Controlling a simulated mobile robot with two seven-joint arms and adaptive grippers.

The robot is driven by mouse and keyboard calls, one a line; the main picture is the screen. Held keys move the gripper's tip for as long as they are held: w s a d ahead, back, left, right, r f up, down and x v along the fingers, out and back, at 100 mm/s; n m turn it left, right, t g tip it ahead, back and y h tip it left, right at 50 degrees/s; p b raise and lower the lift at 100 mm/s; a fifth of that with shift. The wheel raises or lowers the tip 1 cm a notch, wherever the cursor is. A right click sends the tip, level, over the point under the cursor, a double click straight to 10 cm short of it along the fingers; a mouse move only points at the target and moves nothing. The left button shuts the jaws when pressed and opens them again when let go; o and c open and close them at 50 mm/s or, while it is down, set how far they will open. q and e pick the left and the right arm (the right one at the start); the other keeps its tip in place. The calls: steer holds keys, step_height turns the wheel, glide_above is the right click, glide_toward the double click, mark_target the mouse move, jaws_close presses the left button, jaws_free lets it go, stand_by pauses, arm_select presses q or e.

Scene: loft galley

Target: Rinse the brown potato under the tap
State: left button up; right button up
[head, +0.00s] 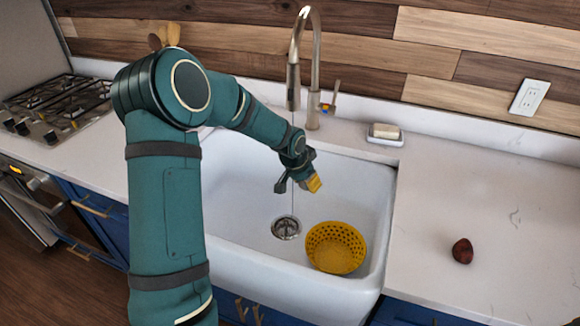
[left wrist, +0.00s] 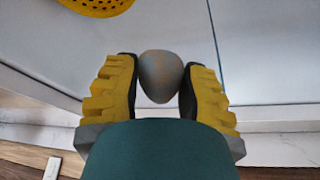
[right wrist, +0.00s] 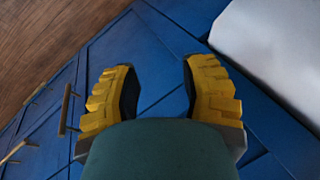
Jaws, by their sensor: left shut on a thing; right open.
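My left gripper (head: 308,180) is over the white sink (head: 240,175), below and beside the tap (head: 310,70). In the left wrist view its fingers (left wrist: 160,78) are shut on a rounded grey-brown potato (left wrist: 160,72). In the head view the gripper hides the potato. A thin line, apparently a water stream (head: 292,200), drops from the spout toward the drain. In the left wrist view a thin line (left wrist: 215,40) passes right of the potato, apart from it in the picture. My right gripper (right wrist: 159,70) is open and empty before blue cabinet fronts (right wrist: 100,60).
A yellow perforated basket (head: 335,248) stands in the sink, right of the drain (head: 286,228). A small dark reddish-brown item (head: 462,251) lies on the right counter. A soap dish (head: 384,134) is by the sink's back right corner. A stove (head: 55,105) is at left.

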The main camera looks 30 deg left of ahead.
arm_select(q)
steer(key=s+d+r, duration=0.1)
steer(key=d, duration=0.1)
steer(key=s+d+r, duration=0.1)
steer(key=r, duration=0.1)
steer(key=shift+s+d+r, duration=0.15)
steer(key=shift+d+r, duration=0.15)
steer(key=shift+d, duration=0.1)
